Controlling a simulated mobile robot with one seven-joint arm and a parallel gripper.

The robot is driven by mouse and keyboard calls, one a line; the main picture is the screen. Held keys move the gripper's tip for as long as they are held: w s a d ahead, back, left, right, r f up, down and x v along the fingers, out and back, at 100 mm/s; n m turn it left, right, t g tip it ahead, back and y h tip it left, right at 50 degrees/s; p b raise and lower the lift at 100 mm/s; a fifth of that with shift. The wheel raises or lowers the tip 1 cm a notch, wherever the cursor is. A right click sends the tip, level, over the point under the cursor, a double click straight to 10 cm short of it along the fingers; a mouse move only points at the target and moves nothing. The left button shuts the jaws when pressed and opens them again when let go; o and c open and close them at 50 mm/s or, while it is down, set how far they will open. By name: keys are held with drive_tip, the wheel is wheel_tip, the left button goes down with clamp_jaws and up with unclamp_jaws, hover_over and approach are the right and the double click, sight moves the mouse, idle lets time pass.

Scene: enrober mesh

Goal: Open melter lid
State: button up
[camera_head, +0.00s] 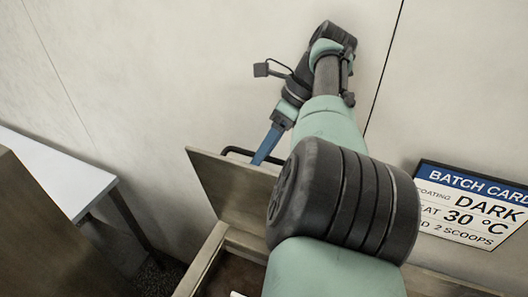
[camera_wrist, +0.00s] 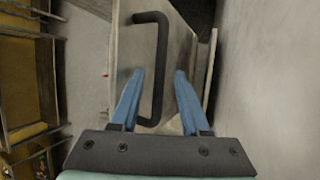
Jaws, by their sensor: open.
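The melter lid (camera_head: 225,188) is a flat beige-brown panel. It stands raised and tilted at the back of the open melter box (camera_head: 198,268), whose dark brown inside shows in part. The lid's black bar handle (camera_head: 236,151) sticks out near its top edge. In the wrist view, the handle (camera_wrist: 161,45) runs between the two blue fingers of my gripper (camera_wrist: 159,74), with the pale lid face (camera_wrist: 128,45) behind it. My gripper (camera_head: 262,158) is open, with a finger on either side of the handle and gaps visible. My arm hides the melter's right part.
A plain wall (camera_head: 180,60) stands close behind the lid and my arm. A white table (camera_head: 50,175) is at the left. A batch card (camera_head: 470,205) reading DARK and 30 °C is at the right. Yellow-brown shelving (camera_wrist: 25,80) shows at the wrist view's left.

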drive_tip(key=shift+r, duration=0.1)
wheel_tip(320, 180, up, 10)
drive_tip(key=p, duration=0.8)
